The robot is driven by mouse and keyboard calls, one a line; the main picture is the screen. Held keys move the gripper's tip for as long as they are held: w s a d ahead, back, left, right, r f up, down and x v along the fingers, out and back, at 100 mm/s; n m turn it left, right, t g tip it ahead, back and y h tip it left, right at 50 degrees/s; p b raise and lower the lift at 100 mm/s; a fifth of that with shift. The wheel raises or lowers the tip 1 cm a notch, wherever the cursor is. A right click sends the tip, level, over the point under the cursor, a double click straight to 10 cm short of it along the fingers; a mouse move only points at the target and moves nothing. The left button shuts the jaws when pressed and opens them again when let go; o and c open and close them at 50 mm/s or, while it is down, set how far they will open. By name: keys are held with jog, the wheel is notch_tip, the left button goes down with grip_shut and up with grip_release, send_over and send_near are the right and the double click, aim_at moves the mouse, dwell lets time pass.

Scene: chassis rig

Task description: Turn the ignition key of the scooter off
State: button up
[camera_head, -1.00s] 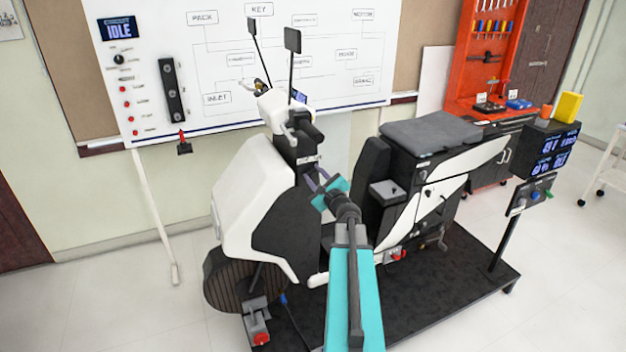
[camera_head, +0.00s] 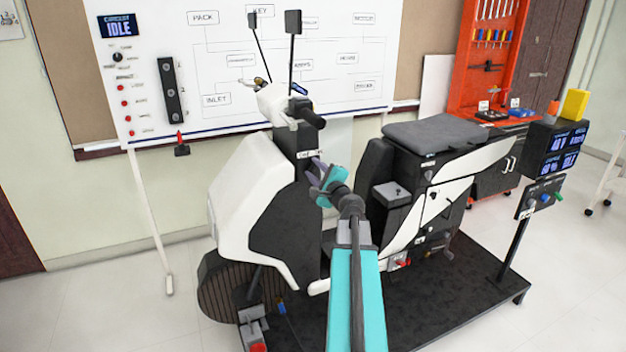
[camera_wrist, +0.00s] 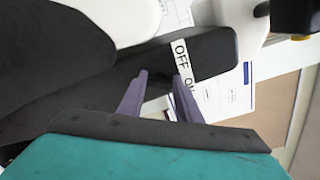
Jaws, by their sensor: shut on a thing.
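The scooter (camera_head: 236,200) stands upright, with white front bodywork and a black inner panel. On that panel, below the handlebar, is a white label (camera_head: 310,153), which reads OFF and ON in the wrist view (camera_wrist: 184,66). My gripper (camera_head: 316,169) is at the panel just below the label. Its two purple fingers also show in the wrist view, with their tips (camera_wrist: 160,76) at the dark panel beside the label. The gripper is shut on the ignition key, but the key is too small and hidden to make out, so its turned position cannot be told.
The scooter's seat (camera_head: 437,132) is right of my arm. The scooter stands on a dark platform (camera_head: 455,305). A post with displays (camera_head: 558,148) stands at the right. A whiteboard (camera_head: 215,60) with an IDLE display is behind. The floor at left is clear.

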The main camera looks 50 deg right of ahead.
jog(key=shift+w+f+n+b, duration=0.15)
jog(key=shift+n+b, duration=2.05)
jog(key=shift+b, duration=1.2)
jog(key=shift+n+b, duration=0.5)
jog(key=shift+b, duration=0.2)
jog(key=shift+r, duration=0.25)
jog(key=o, duration=1)
jog(key=shift+f, duration=0.1)
jog(key=shift+o, duration=0.2)
jog(key=shift+f, duration=0.1)
jog(key=b+v, duration=0.6)
jog(key=v, duration=0.5)
jog(key=shift+s, duration=0.35)
